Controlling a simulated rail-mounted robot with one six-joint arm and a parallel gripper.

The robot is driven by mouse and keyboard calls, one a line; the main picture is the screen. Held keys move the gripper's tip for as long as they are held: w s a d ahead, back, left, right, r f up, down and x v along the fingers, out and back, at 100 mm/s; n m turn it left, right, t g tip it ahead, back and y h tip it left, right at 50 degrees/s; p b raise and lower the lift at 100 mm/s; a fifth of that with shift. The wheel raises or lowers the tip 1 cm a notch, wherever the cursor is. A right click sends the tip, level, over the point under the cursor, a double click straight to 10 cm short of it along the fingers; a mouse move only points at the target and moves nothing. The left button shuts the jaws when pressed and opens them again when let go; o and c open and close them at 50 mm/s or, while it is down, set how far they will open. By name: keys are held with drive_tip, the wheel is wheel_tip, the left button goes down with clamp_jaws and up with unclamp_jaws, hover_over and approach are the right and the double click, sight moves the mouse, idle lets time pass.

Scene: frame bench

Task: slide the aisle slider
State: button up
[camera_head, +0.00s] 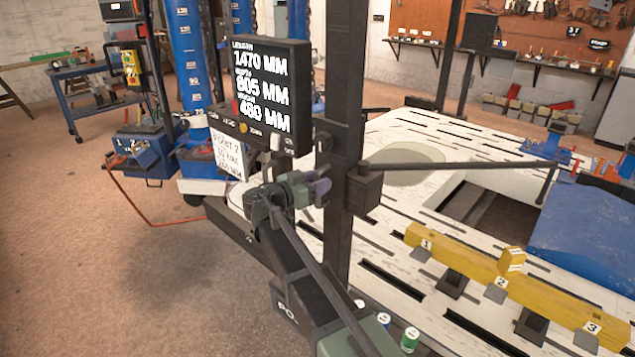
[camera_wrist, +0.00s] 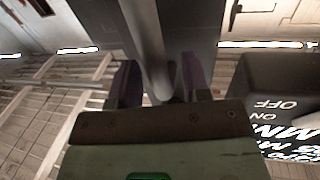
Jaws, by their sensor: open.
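My gripper (camera_head: 318,188) is beside the dark upright post (camera_head: 345,70), below and to the right of the display box. In the wrist view, the two purple-faced fingers of my gripper (camera_wrist: 160,80) stand apart. A dark block (camera_head: 365,188) with a horizontal rod (camera_head: 450,166) sits on the post.
The display box (camera_head: 270,90) with millimetre readings and a control panel (camera_head: 250,132) is close to my gripper. The white slotted bench (camera_head: 400,240) lies to the right, with a yellow numbered beam (camera_head: 465,262) and a blue cover (camera_head: 590,235). Open floor lies at left.

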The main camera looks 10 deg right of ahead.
drive_tip(key=v, duration=1)
drive_tip(key=shift+s+a, duration=0.15)
drive_tip(key=shift+a, duration=0.2)
